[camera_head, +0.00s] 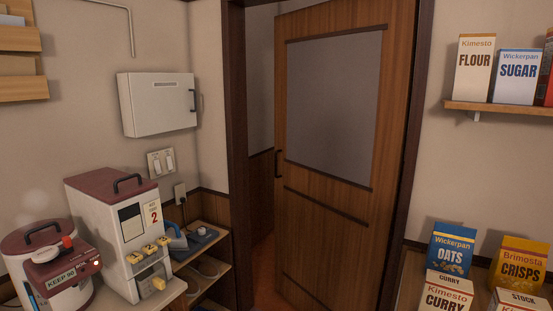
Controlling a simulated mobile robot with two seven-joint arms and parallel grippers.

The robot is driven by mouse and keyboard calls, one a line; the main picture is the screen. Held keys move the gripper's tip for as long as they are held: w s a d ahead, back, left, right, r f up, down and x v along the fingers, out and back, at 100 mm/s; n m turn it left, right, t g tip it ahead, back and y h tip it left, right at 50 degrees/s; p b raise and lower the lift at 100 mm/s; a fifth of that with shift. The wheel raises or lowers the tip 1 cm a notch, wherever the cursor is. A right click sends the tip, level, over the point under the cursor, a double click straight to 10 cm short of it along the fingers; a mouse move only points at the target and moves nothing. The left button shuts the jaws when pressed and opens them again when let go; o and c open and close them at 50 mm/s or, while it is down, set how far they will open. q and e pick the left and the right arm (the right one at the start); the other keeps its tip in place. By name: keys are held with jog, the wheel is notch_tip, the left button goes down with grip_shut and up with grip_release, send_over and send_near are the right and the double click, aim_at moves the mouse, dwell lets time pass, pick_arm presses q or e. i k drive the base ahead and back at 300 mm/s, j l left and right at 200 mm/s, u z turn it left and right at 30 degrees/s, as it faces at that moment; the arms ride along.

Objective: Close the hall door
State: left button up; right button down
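The hall door (325,215) is a brown wooden door with a large grey panel in its upper half. It stands ajar, hinged on the right side of its dark frame (237,150). A gap with the hall behind shows between its left edge and the left jamb. A dark handle (279,164) is on the door's left edge. Neither of my grippers is in view, and nothing of mine shows near the door.
A shelf stand (206,255) and a white dispenser (112,225) stand left of the doorway, with a rice cooker (45,260) at far left. Boxes such as the oats (451,252) stand low on the right. A wall shelf (500,108) is above them.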

aim_at(344, 70)
jog(key=i+j, duration=0.1)
jog(key=i, duration=0.65)
jog(key=i+j+z, duration=0.1)
jog(key=i, duration=0.65)
